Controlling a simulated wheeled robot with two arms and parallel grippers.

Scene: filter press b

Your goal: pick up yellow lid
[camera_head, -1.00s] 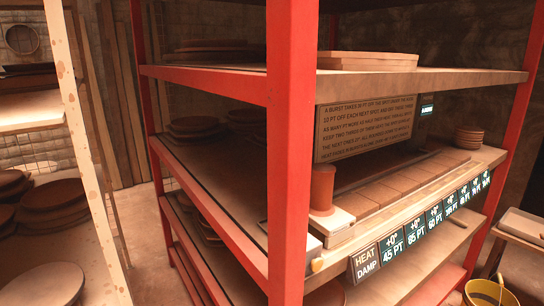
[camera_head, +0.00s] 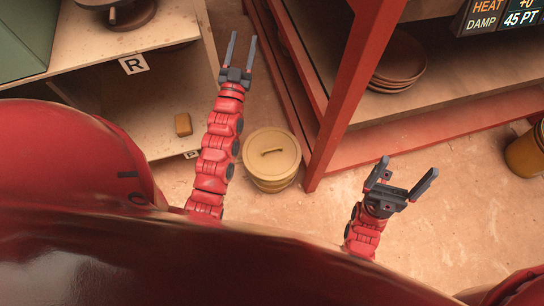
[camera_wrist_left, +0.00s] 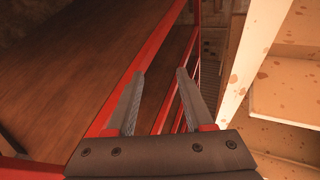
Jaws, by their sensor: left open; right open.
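The yellow lid (camera_head: 271,153) is round with a bar handle on top. It sits on a yellow round container (camera_head: 272,184) on the floor, beside the red shelf post, in the head view. My left gripper (camera_head: 240,50) is open and empty, above and to the left of the lid in the picture, its fingers pointing away. My right gripper (camera_head: 402,178) is open and empty, to the right of the lid and apart from it. The left wrist view shows the open fingers (camera_wrist_left: 158,95) with nothing between them; the lid is not visible there.
A red-framed shelf (camera_head: 345,95) with stacked brown plates (camera_head: 400,60) stands to the right of the lid. A pale wooden shelf unit (camera_head: 60,65) with a small tan block (camera_head: 183,124) stands at the left. A yellow bucket (camera_head: 525,152) is at the right edge. The floor between the grippers is partly clear.

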